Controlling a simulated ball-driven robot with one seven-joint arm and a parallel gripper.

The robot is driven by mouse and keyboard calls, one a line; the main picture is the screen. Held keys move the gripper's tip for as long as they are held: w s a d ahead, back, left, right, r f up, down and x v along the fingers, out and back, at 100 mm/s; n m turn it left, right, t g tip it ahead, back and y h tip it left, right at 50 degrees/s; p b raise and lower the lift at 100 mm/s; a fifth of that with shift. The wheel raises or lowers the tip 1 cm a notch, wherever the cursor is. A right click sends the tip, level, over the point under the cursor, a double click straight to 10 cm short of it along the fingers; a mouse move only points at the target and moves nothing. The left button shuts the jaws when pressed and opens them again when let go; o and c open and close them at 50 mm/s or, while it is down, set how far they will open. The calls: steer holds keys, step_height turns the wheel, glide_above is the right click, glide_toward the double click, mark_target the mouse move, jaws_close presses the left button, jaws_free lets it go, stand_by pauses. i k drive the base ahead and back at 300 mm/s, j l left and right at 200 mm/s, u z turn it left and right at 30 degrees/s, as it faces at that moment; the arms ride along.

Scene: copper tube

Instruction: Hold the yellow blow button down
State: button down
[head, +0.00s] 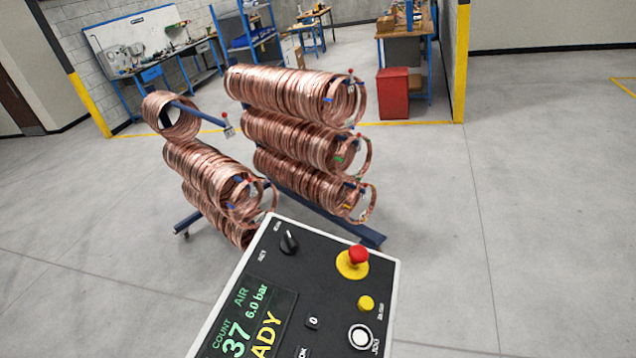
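The yellow blow button (366,303) is a small round button on the dark face of a control panel (318,268). It sits below the red emergency stop knob on its yellow disc (352,262) and above a white-ringed round button (361,337). Nothing touches or covers the yellow button. Its label beside it is too small to read surely. The panel is tilted in the picture and cut off at the bottom edge. My gripper is not in view.
The panel also carries a black rotary switch (289,241) and a lit display (248,318). Behind it stands a blue rack (366,236) with copper coils (290,95). A red cabinet (393,94) and workbenches stand farther back. Grey floor (540,200) is clear at right.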

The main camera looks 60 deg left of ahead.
mark_target(364, 304)
steer(key=k+j, duration=0.25)
steer(key=j, duration=0.2)
steer(key=k+j+z, duration=0.1)
steer(key=k+j, duration=0.15)
steer(key=j, duration=0.25)
steer(key=k+j, duration=0.25)
steer(key=j, duration=0.2)
steer(key=k+j+z, duration=0.1)
steer(key=k+j, duration=0.15)
steer(key=j, duration=0.2)
steer(key=k+j, duration=0.3)
steer(key=j, duration=0.15)
steer(key=z, duration=0.05)
